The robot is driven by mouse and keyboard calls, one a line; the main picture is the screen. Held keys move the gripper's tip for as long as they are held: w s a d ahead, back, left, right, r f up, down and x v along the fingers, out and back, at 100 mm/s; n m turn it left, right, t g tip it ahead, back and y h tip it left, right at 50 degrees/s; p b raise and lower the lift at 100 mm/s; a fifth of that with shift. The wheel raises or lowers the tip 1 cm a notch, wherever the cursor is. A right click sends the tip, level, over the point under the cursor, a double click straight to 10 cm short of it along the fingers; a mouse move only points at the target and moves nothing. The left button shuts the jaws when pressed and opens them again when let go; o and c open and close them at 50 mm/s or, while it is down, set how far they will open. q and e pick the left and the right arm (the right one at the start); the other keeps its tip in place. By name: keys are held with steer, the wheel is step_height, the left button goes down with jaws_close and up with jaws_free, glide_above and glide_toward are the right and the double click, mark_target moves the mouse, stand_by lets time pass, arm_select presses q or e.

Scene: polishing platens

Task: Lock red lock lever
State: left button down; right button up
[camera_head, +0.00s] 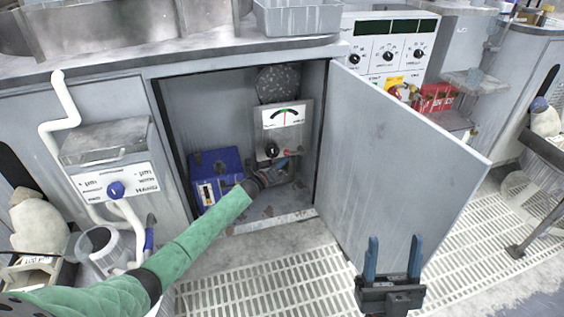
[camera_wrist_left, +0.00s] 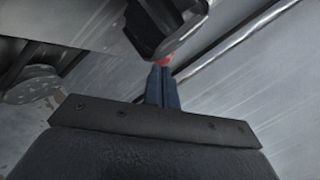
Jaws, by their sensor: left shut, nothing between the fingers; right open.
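The red lock lever (camera_head: 288,153) is a small red piece at the lower right of the gauge panel (camera_head: 284,128), inside the open cabinet. In the left wrist view the red piece (camera_wrist_left: 163,61) shows just beyond my fingertips, beside a dark knob-like part (camera_wrist_left: 165,22). Most of the lever is hidden. My left gripper (camera_head: 283,162) is inside the cabinet, shut and empty, its blue fingers (camera_wrist_left: 163,88) pointing at the red piece. I cannot tell whether they touch it. My right gripper (camera_head: 392,258) is open and empty in front of the cabinet door.
The cabinet door (camera_head: 400,150) stands wide open to the right. A blue box (camera_head: 217,178) sits inside on the left, and a black knob (camera_head: 271,150) is on the gauge panel. A white control box (camera_head: 116,185) is outside at left. The grated floor in front is clear.

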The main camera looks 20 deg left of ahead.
arm_select(q)
steer(key=shift+a+r+g+p, duration=0.1)
steer(key=shift+r+g+p, duration=0.25)
steer(key=shift+p, duration=0.3)
arm_select(e)
steer(key=w+a+f+g+h, duration=0.1)
steer(key=w+f+g, duration=0.4)
steer(key=f, duration=0.6)
steer(key=shift+w+a+f+h, duration=0.35)
steer(key=shift+w+a, duration=0.1)
steer(key=shift+a, duration=0.1)
